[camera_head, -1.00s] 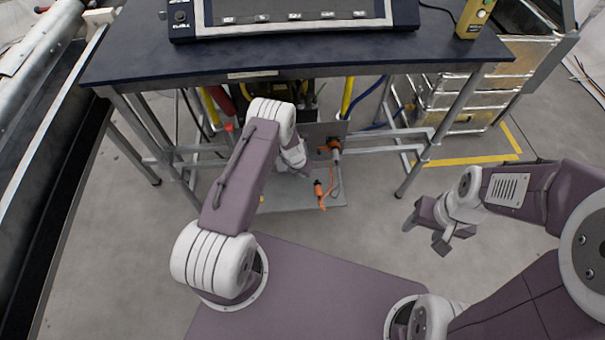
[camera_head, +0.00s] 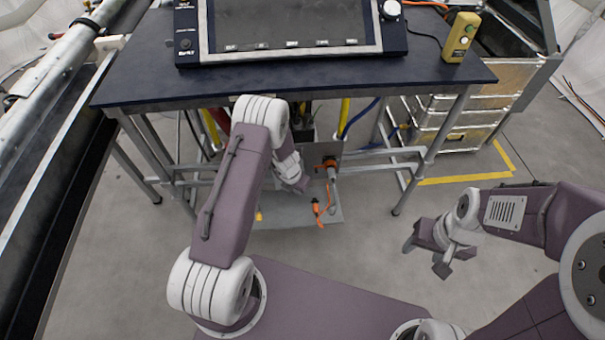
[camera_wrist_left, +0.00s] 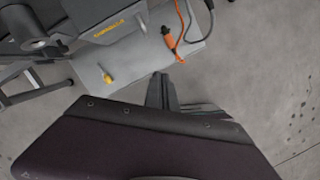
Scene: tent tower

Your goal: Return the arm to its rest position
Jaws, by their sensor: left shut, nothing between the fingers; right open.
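My left arm reaches forward and bends down in front of the dark table (camera_head: 130,88). Its gripper is at the arm's end, mostly hidden behind the wrist in the head view. In the left wrist view, the left gripper (camera_wrist_left: 160,88) shows its fingers together with nothing between them, above the floor near the grey base plate. My right gripper (camera_head: 427,254) hangs at the right over bare floor, fingers apart and empty.
Under the table is a grey plate (camera_head: 290,213) with an orange connector and cable (camera_head: 317,208); the plate also shows in the left wrist view (camera_wrist_left: 140,65). A monitor (camera_head: 290,25) and yellow control box (camera_head: 460,38) stand on the table. Metal drawers (camera_head: 470,115) stand right.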

